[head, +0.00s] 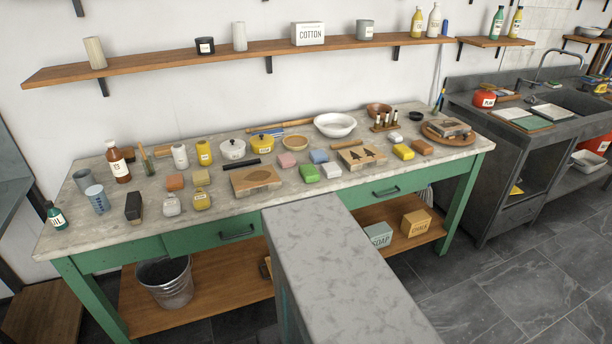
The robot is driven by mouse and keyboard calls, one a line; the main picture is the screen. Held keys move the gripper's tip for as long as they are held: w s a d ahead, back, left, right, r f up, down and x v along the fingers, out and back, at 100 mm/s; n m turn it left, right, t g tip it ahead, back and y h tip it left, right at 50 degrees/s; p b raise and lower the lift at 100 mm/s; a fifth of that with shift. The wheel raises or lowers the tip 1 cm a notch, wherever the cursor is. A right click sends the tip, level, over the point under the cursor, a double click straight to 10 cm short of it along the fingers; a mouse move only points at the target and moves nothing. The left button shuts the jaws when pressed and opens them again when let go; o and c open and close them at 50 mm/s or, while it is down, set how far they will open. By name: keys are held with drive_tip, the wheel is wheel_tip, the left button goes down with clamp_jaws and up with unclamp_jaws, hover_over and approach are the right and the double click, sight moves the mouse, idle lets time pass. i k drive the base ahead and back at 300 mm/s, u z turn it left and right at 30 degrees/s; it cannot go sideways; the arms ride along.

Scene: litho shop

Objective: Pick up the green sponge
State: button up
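The green sponge (309,173) is a small block lying flat on the pale stone top of the green workbench (226,215), near the middle. A whitish block (331,171) lies close on its right. A blue block (318,156) and a pink block (287,160) lie just behind it. The top and front of the green sponge are in clear view. My gripper is not in view.
A wooden board (256,181) lies left of the sponge, and a wood block with a tree picture (361,157) to its right. A white bowl (335,125) stands behind. A grey mottled flat-topped block (340,270) fills the foreground before the bench.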

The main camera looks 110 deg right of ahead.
sight(309, 173)
drive_tip(key=u, duration=0.6)
drive_tip(key=k, duration=0.15)
drive_tip(key=z, duration=3)
drive_tip(key=k, duration=0.6)
drive_tip(key=u, duration=0.2)
drive_tip(key=i, duration=0.25)
drive_tip(key=z, duration=0.1)
